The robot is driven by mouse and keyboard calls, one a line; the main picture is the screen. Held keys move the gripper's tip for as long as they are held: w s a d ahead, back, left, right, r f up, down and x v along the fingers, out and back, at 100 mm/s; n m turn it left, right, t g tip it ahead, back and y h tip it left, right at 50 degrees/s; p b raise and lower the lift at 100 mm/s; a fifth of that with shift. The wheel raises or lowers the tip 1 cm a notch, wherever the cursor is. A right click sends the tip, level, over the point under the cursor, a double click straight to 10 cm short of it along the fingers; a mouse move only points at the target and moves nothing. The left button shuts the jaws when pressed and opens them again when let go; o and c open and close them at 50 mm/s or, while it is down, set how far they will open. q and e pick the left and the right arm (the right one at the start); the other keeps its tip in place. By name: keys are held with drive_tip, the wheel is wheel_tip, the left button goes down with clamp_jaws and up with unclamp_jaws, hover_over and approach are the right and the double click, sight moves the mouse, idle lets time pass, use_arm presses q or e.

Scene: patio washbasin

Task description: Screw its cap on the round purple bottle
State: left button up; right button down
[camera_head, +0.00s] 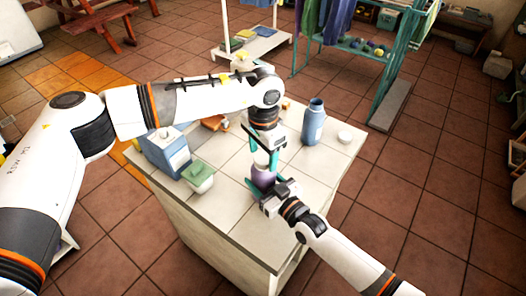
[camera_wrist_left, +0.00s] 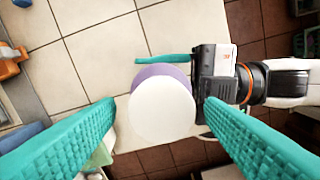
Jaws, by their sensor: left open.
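The round purple bottle (camera_head: 263,180) stands on the tiled counter, largely hidden by my grippers; its purple side (camera_wrist_left: 160,72) shows in the left wrist view. A white round cap (camera_wrist_left: 162,112) covers its top from above. I cannot tell whether the cap is threaded on. My left gripper (camera_head: 262,160) points down over the bottle, its teal fingers open on either side of the cap, with a gap on the right. My right gripper (camera_head: 264,190) reaches in low from the right, with its fingers around the bottle's body; one teal finger lies along its side.
A blue bottle (camera_head: 314,123) and a small white round piece (camera_head: 344,137) stand to the right on the counter (camera_head: 229,210). A blue-white box (camera_head: 165,150) and a green-topped container (camera_head: 198,176) stand at left. An orange item (camera_head: 214,123) lies behind.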

use_arm(q)
drive_tip(key=shift+r, duration=2.25)
drive_tip(key=shift+c, duration=0.3)
